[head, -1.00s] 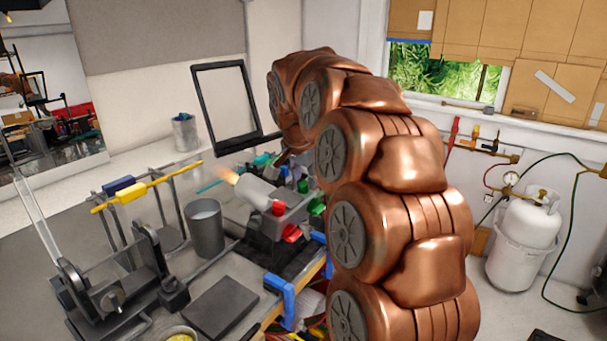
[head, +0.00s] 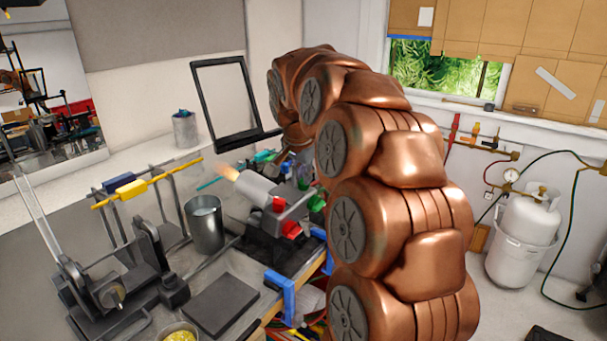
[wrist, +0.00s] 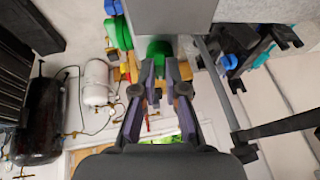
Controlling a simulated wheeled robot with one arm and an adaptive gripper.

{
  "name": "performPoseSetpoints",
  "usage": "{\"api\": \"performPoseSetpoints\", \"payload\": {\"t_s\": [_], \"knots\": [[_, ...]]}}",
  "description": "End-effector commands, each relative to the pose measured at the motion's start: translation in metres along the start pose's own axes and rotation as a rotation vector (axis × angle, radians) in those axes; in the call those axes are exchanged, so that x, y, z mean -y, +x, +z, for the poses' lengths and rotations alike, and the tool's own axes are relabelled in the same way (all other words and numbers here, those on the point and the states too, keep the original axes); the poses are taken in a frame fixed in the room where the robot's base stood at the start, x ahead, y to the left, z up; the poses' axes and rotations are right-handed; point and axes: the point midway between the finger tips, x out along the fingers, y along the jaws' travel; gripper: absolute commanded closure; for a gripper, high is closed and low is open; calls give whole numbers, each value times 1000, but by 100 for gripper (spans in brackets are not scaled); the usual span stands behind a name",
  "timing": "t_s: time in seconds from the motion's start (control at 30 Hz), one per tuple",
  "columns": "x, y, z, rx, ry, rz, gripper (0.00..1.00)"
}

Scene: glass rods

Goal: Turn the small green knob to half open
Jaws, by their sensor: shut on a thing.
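The burner (head: 262,192), a pale cylinder with a small flame at its left end, stands on the bench in the head view. Red knobs (head: 292,230) and a green knob (head: 317,203) show on its near side. In the wrist view my gripper (wrist: 159,66) has its fingertips closed in on a small green knob (wrist: 159,47) at the edge of a grey block (wrist: 172,15). A larger green knob (wrist: 123,33) is left of it. My arm hides most of the gripper in the head view. How far the knob is turned cannot be told.
A metal cup (head: 205,223), a dark flat block (head: 221,303) and a lathe-like stand (head: 110,280) are left of the burner. Blue clamps (head: 282,292) sit at the bench edge. A white gas tank (head: 526,228) stands at the right.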

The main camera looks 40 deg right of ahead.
Motion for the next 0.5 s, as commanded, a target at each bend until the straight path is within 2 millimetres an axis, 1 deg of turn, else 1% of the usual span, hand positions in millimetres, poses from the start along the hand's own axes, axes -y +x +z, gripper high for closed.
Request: {"api": "performPoseSetpoints", "payload": {"t_s": [0.27, 0.5], "knots": [[-2, 4, 2, 0, -53, -22, 100], [-3, 7, 3, 1, -199, -85, 100]]}}
